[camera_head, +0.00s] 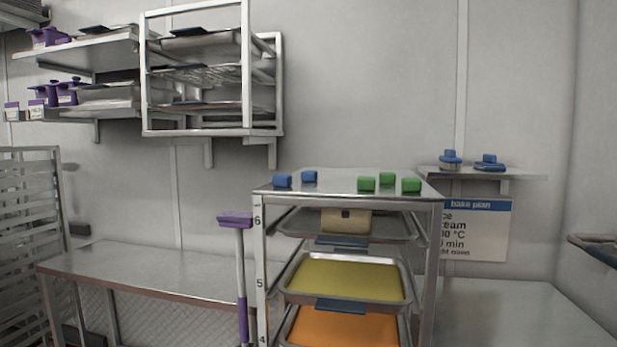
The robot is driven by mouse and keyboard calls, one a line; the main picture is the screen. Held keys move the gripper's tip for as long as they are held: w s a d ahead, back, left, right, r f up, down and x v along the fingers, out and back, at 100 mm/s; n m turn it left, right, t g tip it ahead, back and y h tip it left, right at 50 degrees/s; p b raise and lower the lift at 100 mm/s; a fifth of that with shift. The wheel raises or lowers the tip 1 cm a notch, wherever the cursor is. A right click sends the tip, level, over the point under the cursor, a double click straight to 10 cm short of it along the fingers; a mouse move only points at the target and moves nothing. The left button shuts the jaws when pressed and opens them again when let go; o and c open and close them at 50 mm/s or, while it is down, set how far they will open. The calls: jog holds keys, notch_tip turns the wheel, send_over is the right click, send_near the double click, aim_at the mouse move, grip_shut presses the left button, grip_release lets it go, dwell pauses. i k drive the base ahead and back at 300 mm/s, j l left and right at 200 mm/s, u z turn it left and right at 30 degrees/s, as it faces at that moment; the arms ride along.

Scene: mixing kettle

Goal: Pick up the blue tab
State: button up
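Two small blue tabs lie on the flat metal top (340,181) of a tray rack: the front blue tab (282,181) near its left front edge, and the rear blue tab (309,176) a little behind and to the right. Three green tabs lie on the right half of the same top: a front green tab (366,184), a rear green tab (387,178) and a right green tab (411,185). The tabs stand apart from one another. My gripper is not in view.
The rack holds a tray with a tan block (346,220), a yellow-filled tray (350,280) and an orange-filled tray (342,328). A purple-handled tool (238,270) stands at its left. Steel tables (150,272) flank it. Blue-topped items (450,160) sit on a wall shelf.

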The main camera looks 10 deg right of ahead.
aim_at(311, 176)
jog(key=i+j, duration=0.2)
jog(key=i, duration=0.25)
jog(key=i+j+z, duration=0.1)
jog(key=i, duration=0.3)
jog(key=i+j, duration=0.35)
jog(key=i+z, duration=0.05)
jog(key=i, duration=0.05)
